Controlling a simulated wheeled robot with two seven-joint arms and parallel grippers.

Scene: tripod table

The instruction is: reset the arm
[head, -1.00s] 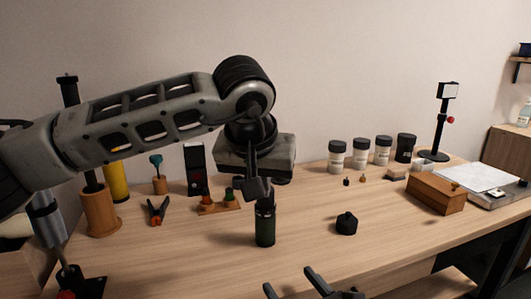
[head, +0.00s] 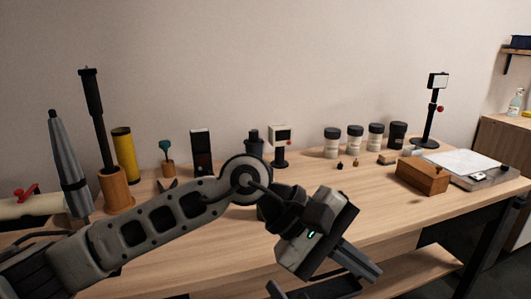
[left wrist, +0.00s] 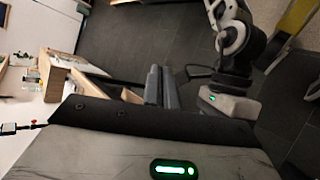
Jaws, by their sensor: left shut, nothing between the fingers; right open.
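My left arm comes in from the left in the head view and bends down low over the front of the table. Its gripper (head: 358,264) points down and to the right, with the fingers together and nothing between them. In the left wrist view the same fingers (left wrist: 161,86) show side by side, over the dark floor by the table. My right gripper (head: 308,291) is only partly in view at the bottom edge of the head view, below the left one, and is open. My right arm (left wrist: 235,60) also shows in the left wrist view.
The wooden table (head: 455,195) has several lidded jars (head: 354,141), a wooden box (head: 422,176) and a black stand (head: 429,125) at the back right. A small screen device (head: 281,143) and a yellow cylinder (head: 124,155) stand at the back. My left arm hides the table's middle front.

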